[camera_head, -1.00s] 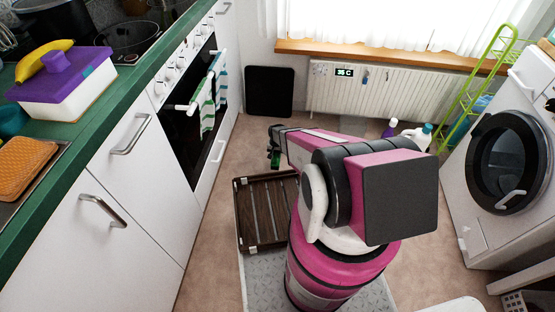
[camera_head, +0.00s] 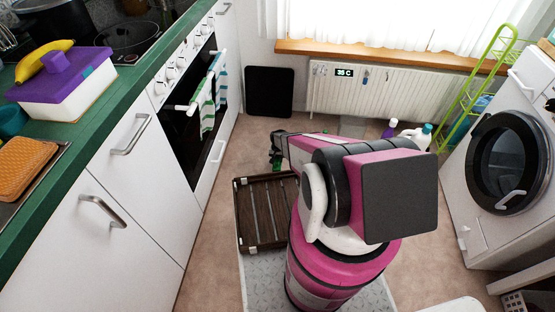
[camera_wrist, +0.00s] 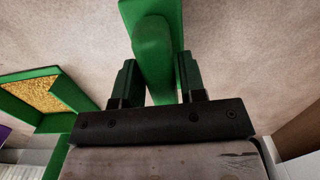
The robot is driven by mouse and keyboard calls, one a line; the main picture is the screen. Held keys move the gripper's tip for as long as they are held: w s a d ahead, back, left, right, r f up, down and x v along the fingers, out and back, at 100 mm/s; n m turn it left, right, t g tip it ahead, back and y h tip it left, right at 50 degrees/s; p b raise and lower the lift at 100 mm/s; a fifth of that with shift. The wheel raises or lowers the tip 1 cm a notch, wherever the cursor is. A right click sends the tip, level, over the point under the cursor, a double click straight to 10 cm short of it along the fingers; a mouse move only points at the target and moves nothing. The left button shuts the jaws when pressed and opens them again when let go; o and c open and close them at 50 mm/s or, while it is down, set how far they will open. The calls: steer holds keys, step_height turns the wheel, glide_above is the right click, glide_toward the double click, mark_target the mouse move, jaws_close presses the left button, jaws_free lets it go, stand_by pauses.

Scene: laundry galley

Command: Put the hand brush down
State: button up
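The green hand brush shows at the top middle of the wrist view (camera_wrist: 155,45), its handle between my two fingers. My gripper (camera_wrist: 158,82) appears shut on the handle, with a finger against each side. In the head view my gripper (camera_head: 277,152) is low over the floor, just beyond the brown slatted crate, with a little green of the brush below it. The arm hides part of this area. Whether the brush touches the floor cannot be told.
A green-edged thing with a rough yellow face (camera_wrist: 45,95) lies left in the wrist view. The slatted crate (camera_head: 240,215) stands before my gripper. Cabinets (camera_head: 150,150) and the oven line the left. Bottles (camera_head: 424,133) and a washing machine (camera_head: 510,165) stand right.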

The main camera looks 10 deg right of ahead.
steer(key=shift+o, duration=0.9)
steer(key=shift+r, duration=0.1)
step_height(320, 180, up, 12)
steer(key=s+r+n, duration=0.1)
steer(key=s+r, duration=0.6)
steer(key=r, duration=0.5)
steer(key=s+r+n, duration=0.1)
steer(key=s+r, duration=0.6)
steer(key=r, duration=0.6)
steer(key=s+r+n, duration=0.1)
steer(key=s+r, duration=0.6)
steer(key=r, duration=0.5)
steer(key=shift+r+n, duration=0.15)
steer(key=shift+n, duration=0.15)
steer(key=shift+o, duration=0.4)
steer(key=shift+s, duration=0.1)
